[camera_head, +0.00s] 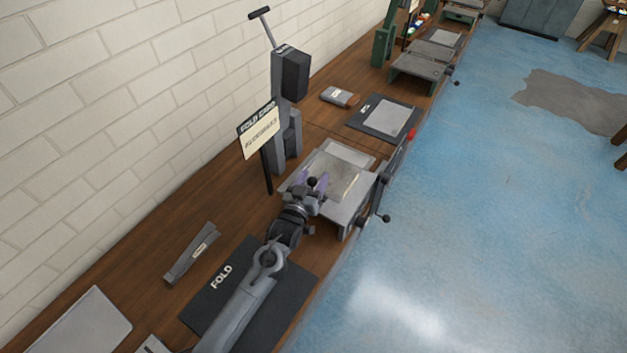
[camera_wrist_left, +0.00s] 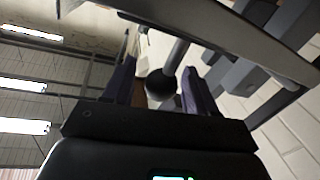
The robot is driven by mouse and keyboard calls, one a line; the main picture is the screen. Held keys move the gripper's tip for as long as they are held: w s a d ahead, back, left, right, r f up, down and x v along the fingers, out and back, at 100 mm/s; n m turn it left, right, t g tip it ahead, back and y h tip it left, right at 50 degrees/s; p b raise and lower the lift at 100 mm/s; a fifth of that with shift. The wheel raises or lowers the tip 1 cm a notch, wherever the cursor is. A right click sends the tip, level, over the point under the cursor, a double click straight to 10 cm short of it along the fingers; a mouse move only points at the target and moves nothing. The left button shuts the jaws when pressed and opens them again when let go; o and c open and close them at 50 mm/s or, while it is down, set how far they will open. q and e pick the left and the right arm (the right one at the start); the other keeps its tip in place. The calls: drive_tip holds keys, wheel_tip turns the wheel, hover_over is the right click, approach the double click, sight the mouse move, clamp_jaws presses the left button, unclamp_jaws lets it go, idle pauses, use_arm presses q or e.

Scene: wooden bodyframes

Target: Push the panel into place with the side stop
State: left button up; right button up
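A flat pale panel (camera_head: 342,178) lies on the grey bed of a bench machine (camera_head: 352,208). My left gripper (camera_head: 315,185) reaches over the left part of this bed with its purple fingers pointing away from the arm. A black ball knob on a metal rod (camera_wrist_left: 161,83) sits between the two fingers in the left wrist view. Gaps show beside the ball, so the fingers look open around it. The gripper hides part of the bed and the panel's near-left edge. I cannot clearly pick out which part is the side stop. My right gripper is out of view.
A sign on a post (camera_head: 262,133) and a tall grey lever press (camera_head: 287,110) stand behind the bed, close to the wall. Black-knobbed levers (camera_head: 381,215) project at the bench front. A black FOLD mat (camera_head: 222,290) lies under my left arm.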

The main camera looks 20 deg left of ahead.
use_arm(q)
drive_tip(key=shift+s, duration=0.2)
drive_tip(key=s+p, duration=0.1)
drive_tip(key=s, duration=0.9)
drive_tip(key=shift+s+d, duration=0.3)
